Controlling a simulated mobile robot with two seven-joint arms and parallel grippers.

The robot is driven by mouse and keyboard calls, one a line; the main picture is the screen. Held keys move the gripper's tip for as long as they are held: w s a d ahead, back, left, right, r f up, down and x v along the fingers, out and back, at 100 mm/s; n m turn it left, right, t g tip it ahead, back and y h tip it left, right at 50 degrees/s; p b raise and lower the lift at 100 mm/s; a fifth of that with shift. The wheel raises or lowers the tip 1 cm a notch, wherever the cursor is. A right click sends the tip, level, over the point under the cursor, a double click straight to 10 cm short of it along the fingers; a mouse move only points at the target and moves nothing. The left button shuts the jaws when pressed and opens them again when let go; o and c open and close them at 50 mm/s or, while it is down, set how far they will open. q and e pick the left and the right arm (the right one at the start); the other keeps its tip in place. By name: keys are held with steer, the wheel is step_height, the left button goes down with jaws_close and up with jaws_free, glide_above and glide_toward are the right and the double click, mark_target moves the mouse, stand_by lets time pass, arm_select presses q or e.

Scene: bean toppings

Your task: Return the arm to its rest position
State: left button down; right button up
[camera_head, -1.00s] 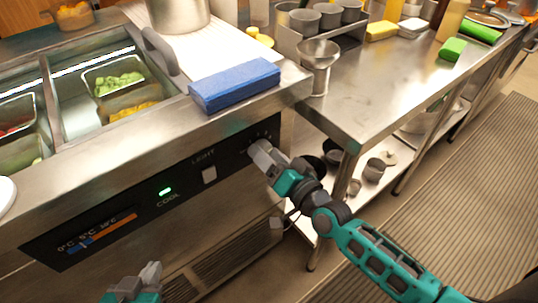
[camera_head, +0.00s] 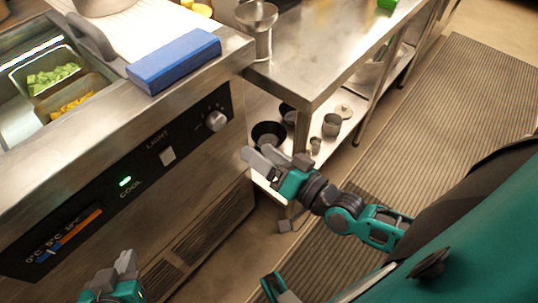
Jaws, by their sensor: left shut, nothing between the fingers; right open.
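My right gripper (camera_head: 257,156) is open and empty. It hangs in the air to the right of and below the grey control knob (camera_head: 216,121) on the refrigerated counter's black panel, apart from it. Its teal and dark arm comes in from the right. My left gripper (camera_head: 125,262) is at the bottom left edge, in front of the counter's lower front. Its fingers are shut with nothing between them, and most of its arm is out of view.
The steel counter (camera_head: 217,62) holds food pans and a blue block (camera_head: 175,60). A steel table (camera_head: 320,62) with a lower shelf of pots (camera_head: 332,124) stands at the right. A ribbed floor mat (camera_head: 440,130) lies clear beyond it.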

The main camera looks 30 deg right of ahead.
arm_select(q)
steer(key=shift+a+f, duration=0.1)
steer(key=shift+f, duration=0.1)
arm_select(e)
steer(key=shift+s+d, duration=0.25)
steer(key=shift+s, duration=0.45)
arm_select(q)
steer(key=shift+r, duration=0.15)
steer(key=shift+y, duration=0.5)
steer(key=a+r+p, duration=0.1)
steer(key=p, duration=0.1)
steer(key=s+r+p, duration=0.1)
steer(key=p, duration=0.2)
steer(key=a+r+p, duration=0.1)
steer(key=r+p, duration=0.1)
steer(key=p, duration=0.1)
steer(key=shift+s+a+r, duration=0.1)
steer(key=shift+s+a, duration=0.2)
steer(key=shift+a, duration=0.05)
arm_select(e)
steer(key=s+f+n+g+h, duration=0.1)
steer(key=n+g, duration=0.1)
steer(key=s+f+n+g+h, duration=0.1)
steer(key=n+g, duration=0.1)
steer(key=s+f+n+g+h, duration=0.1)
steer(key=s+n+g, duration=0.1)
steer(key=shift+a+n+h, duration=0.3)
steer(key=shift+h, duration=0.1)
